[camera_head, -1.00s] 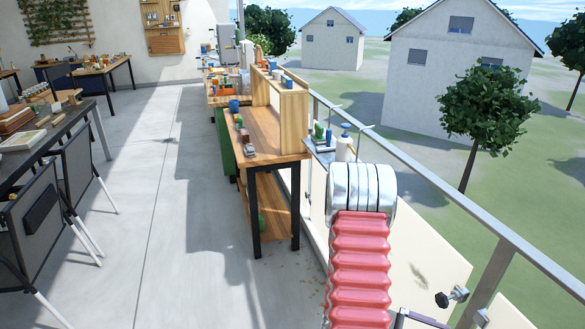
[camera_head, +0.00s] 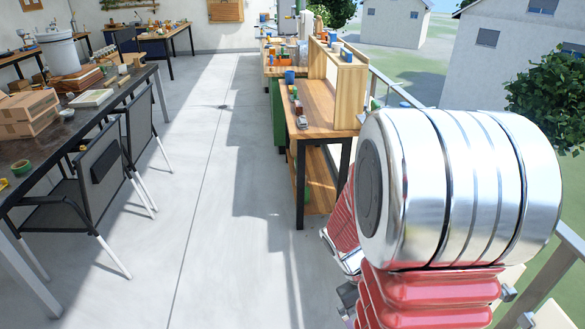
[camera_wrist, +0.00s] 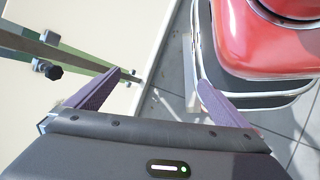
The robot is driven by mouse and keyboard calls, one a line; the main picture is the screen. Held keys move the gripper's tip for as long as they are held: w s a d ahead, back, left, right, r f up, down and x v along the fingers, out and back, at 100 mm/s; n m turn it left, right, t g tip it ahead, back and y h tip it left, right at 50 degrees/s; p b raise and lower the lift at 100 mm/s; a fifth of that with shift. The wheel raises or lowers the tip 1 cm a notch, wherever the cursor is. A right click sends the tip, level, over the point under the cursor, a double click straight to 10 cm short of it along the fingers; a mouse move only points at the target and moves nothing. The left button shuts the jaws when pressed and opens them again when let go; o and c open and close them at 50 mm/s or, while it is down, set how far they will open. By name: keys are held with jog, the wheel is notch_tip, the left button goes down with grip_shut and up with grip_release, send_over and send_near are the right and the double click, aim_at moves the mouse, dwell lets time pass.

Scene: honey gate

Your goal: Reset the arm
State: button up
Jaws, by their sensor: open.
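My gripper (camera_wrist: 167,80) shows in the wrist view with two purple fingers spread apart and nothing between them. It hangs over a strip of floor, between pale railing panels on the left and a red and silver body, which looks like my own base, on the right. In the head view my red, ribbed arm with its big silver joint fills the lower right. My gripper cannot be made out there.
A wooden workbench (camera_head: 318,122) with a shelf stands ahead, left of the railing (camera_head: 395,88). A dark table (camera_head: 75,122) with boxes and two chairs (camera_head: 100,172) line the left. The grey floor (camera_head: 205,180) between is clear. A railing clamp with a black knob (camera_wrist: 54,73) is near my gripper.

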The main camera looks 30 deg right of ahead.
jog(key=w+a+r+n+t+y, duration=0.1)
jog(key=w+a+r+t, duration=0.4)
jog(key=a+r, duration=0.5)
jog(key=w+a+r+n+t+y, duration=0.1)
jog(key=w+a+r+n+t, duration=0.1)
jog(key=w+a+r+t, duration=0.4)
jog(key=a+r+t, duration=0.1)
jog(key=a+r, duration=0.3)
jog(key=a, duration=0.2)
jog(key=shift+a+y, duration=0.3)
jog(key=shift+a, duration=0.05)
